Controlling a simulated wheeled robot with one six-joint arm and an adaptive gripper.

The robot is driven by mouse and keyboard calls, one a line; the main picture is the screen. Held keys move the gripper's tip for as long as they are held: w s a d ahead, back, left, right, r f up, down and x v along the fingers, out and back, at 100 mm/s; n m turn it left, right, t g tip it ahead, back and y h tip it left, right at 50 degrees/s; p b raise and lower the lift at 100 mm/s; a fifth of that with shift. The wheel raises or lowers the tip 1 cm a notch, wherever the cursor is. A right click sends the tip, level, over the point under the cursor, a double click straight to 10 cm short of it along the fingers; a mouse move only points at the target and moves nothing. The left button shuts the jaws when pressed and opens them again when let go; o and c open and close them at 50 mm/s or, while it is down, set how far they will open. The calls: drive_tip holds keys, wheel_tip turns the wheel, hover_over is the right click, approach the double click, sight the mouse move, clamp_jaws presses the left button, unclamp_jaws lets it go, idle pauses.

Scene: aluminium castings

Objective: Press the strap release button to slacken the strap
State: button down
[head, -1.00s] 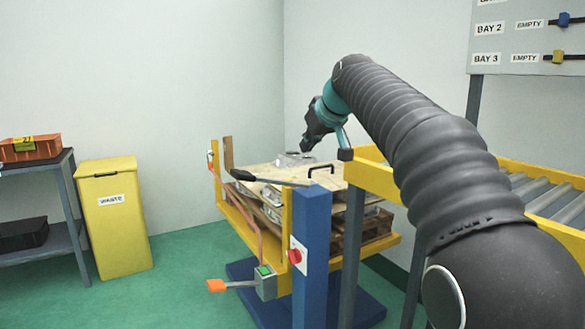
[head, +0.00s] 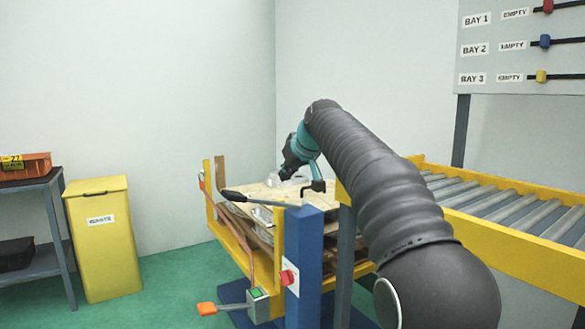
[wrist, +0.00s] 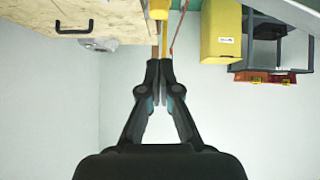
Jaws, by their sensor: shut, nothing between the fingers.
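A grey box with a green button (head: 256,293) sits low on the near corner of the yellow frame (head: 235,262). An orange-ended lever (head: 207,308) sticks out left from it. An orange-brown strap (head: 249,245) runs down the frame towards this box; an orange strip, perhaps the strap, also shows in the wrist view (wrist: 179,28). My gripper (head: 284,177) is above the far part of the loaded platform, well above and apart from the green button. In the wrist view its fingers (wrist: 160,66) are together and empty. The button is not identifiable in the wrist view.
A red knob (head: 287,277) is on the blue post (head: 303,250), with a black-handled lever (head: 232,196) above. A wooden board (head: 262,192) covers the load. A roller conveyor (head: 500,215) stands right.

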wheel_tip(320, 180, down, 6)
drive_tip(key=w+a+b, duration=0.1)
drive_tip(key=w, duration=0.1)
drive_tip(key=shift+w, duration=0.3)
drive_tip(key=shift+a+f, duration=0.1)
drive_tip(key=shift+f+b, duration=0.8)
drive_tip(key=shift+f, duration=0.65)
drive_tip(key=s+d+r+p, duration=0.1)
drive_tip(key=s+r, duration=0.1)
drive_tip(key=r, duration=0.2)
drive_tip(key=s+d+r+p, duration=0.1)
drive_tip(key=s+r, duration=0.1)
drive_tip(key=r, duration=0.2)
drive_tip(key=s+d+r+p, duration=0.1)
drive_tip(key=s+r+p, duration=0.1)
drive_tip(key=s+r, duration=0.1)
drive_tip(key=shift+d+r, duration=0.35)
drive_tip(key=shift+r, duration=0.15)
